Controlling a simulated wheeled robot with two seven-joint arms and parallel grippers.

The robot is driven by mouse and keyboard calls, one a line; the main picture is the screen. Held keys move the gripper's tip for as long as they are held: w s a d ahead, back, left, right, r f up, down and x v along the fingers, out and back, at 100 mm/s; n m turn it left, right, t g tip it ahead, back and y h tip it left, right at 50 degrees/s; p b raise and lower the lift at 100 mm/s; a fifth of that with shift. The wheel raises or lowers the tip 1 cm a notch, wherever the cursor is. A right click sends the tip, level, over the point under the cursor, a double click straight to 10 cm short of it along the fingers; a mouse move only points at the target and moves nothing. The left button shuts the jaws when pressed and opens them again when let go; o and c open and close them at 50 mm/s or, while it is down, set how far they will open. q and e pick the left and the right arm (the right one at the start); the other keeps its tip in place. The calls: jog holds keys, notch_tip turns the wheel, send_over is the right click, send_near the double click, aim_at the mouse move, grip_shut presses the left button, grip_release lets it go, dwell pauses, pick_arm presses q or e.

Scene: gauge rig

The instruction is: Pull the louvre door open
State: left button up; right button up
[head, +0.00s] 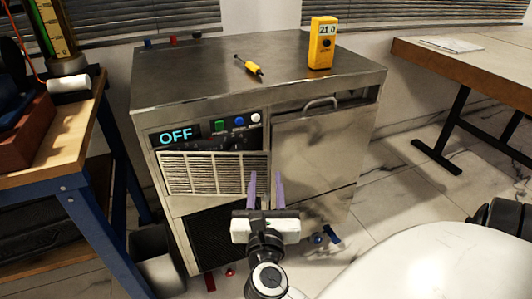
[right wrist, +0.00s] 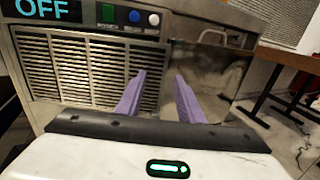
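The louvre door (head: 201,173) is a pale slatted panel on the front left of the steel cabinet, below the OFF display. It fills the left of the right wrist view (right wrist: 80,70). I cannot tell whether it stands slightly ajar. My right gripper (head: 265,178) is in front of the cabinet at the louvre door's right edge. Its two purple fingers are apart with nothing between them, as the right wrist view (right wrist: 160,78) also shows. I cannot tell whether a finger touches the door. My left gripper is not in view.
A steel door (head: 312,150) with a bar handle (head: 320,103) is on the cabinet's right. A yellow meter (head: 322,43) and a yellow-handled tool (head: 253,69) are on top. A blue-legged bench (head: 75,135) stands left, a wooden table (head: 470,65) right.

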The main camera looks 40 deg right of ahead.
jog(key=shift+r, duration=1.15)
jog(key=shift+c, duration=0.5)
